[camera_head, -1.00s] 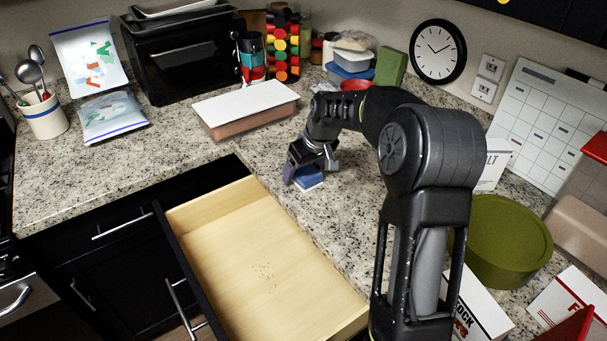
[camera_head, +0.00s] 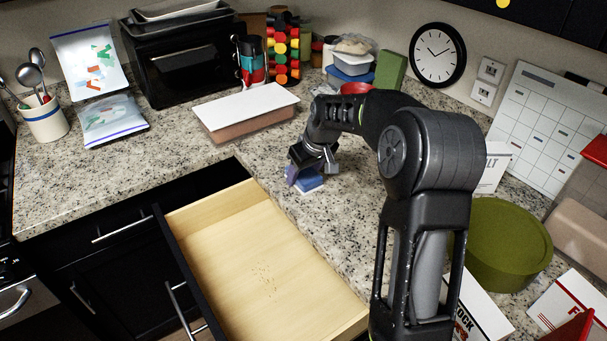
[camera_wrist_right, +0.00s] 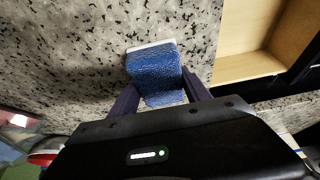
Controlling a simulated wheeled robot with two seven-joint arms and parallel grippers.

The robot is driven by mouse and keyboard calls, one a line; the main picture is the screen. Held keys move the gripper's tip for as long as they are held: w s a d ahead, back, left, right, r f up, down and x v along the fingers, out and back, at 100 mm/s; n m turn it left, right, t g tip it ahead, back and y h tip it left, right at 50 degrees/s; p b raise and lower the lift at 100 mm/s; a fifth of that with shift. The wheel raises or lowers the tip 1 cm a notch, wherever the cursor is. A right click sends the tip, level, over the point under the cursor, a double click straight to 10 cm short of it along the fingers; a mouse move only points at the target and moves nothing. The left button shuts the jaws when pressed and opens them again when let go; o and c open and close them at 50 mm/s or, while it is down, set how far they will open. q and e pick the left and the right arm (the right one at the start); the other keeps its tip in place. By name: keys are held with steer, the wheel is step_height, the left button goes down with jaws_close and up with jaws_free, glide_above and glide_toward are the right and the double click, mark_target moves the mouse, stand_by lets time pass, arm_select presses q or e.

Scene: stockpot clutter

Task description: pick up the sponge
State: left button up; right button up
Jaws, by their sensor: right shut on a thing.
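The sponge (camera_head: 308,182) is blue with a pale layer along one side. It is at the counter beside the open drawer's far right corner. In the right wrist view the sponge (camera_wrist_right: 154,72) sits between the two purple fingers. My right gripper (camera_head: 302,177) is shut on it, with a finger on each side (camera_wrist_right: 158,97). I cannot tell whether the sponge still touches the counter. The gripper covers part of it in the head view. My left gripper is not in view.
An open, light wooden drawer (camera_head: 250,240) lies left of the gripper. A lidded container (camera_head: 245,110) stands behind it. A green round pot (camera_head: 500,245) and white boxes stand at the right. Counter between the drawer and container is bare.

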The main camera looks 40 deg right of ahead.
mark_target(303, 172)
step_height(303, 172, up, 10)
steer(key=shift+r+b, duration=0.1)
steer(key=shift+b, duration=0.4)
